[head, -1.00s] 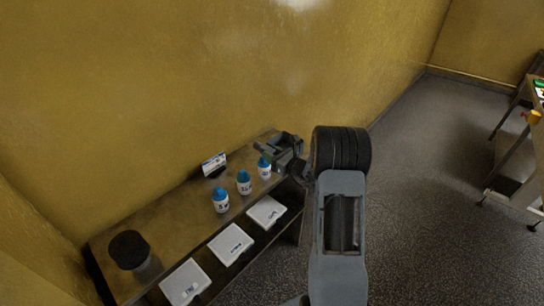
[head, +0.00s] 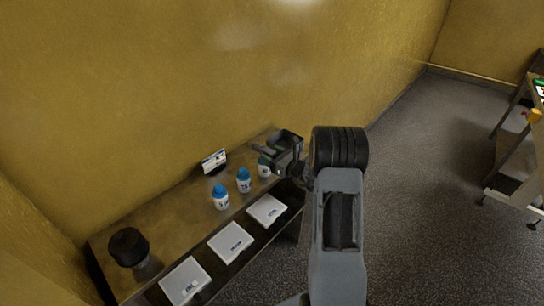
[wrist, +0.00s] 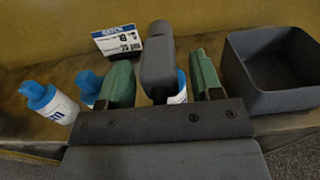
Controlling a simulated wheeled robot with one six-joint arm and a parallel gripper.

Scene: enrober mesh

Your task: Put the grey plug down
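The grey plug (wrist: 158,62) shows in the wrist view as a long, dark grey block between the two green-padded fingers of my gripper (wrist: 163,78). A gap shows on each side of it, so the fingers look open and apart from it. What the plug rests on is hidden. In the head view my gripper (head: 268,150) is over the far right end of the shelf top; the plug cannot be made out clearly there. A dark grey open bin (wrist: 275,98) stands just right of the fingers in the wrist view; it also shows in the head view (head: 291,139).
White bottles with blue caps (head: 220,198) stand in a row on the shelf (head: 185,222), one right beside my gripper. A small sign (head: 214,161) stands behind them. White boxes (head: 230,243) lie below the front edge. A black-topped tub (head: 128,246) is at the left.

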